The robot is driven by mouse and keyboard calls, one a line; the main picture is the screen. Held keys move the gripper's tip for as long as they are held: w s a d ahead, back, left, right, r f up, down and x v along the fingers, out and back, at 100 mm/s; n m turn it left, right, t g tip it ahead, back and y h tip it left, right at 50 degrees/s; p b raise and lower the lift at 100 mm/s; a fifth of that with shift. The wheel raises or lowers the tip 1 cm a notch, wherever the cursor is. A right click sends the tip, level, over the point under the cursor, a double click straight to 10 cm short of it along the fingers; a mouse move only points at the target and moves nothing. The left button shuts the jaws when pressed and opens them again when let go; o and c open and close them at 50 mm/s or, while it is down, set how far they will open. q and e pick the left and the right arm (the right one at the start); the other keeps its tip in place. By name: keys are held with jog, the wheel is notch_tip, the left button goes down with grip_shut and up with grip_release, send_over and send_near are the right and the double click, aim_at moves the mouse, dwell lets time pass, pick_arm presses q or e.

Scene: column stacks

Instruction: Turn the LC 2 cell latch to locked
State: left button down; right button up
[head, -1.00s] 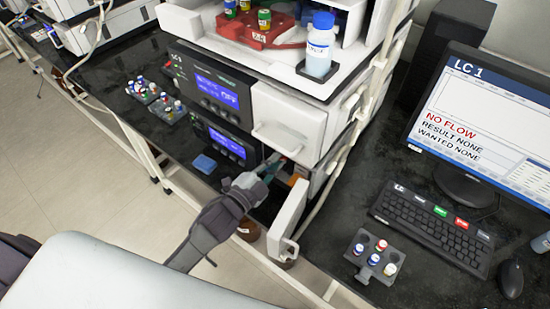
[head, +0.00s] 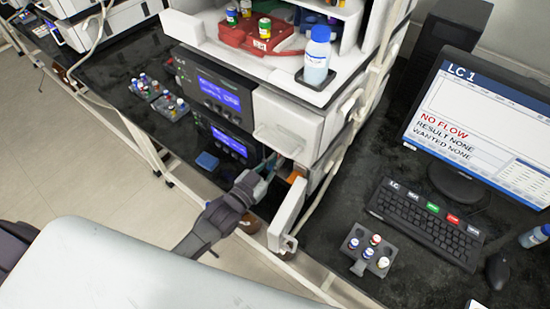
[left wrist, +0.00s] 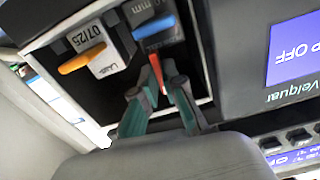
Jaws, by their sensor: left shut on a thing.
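To the left is a second block (left wrist: 101,49), marked 07/25, with an orange lever (left wrist: 82,61). The fingers partly hide the red lever, and I cannot read a locked mark or an LC 2 label. My right gripper is not in view.
The open door stands close to the right of my left gripper. A monitor (head: 485,125) reading LC 1, a keyboard (head: 425,222) and a vial rack (head: 368,249) are to the right.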

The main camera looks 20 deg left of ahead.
pick_arm(q)
jog(key=shift+f+n, duration=0.1)
jog(key=shift+n, duration=0.5)
jog(key=c, duration=1.3)
grip_release()
jog(key=shift+o, duration=0.2)
jog(key=v, duration=1.2)
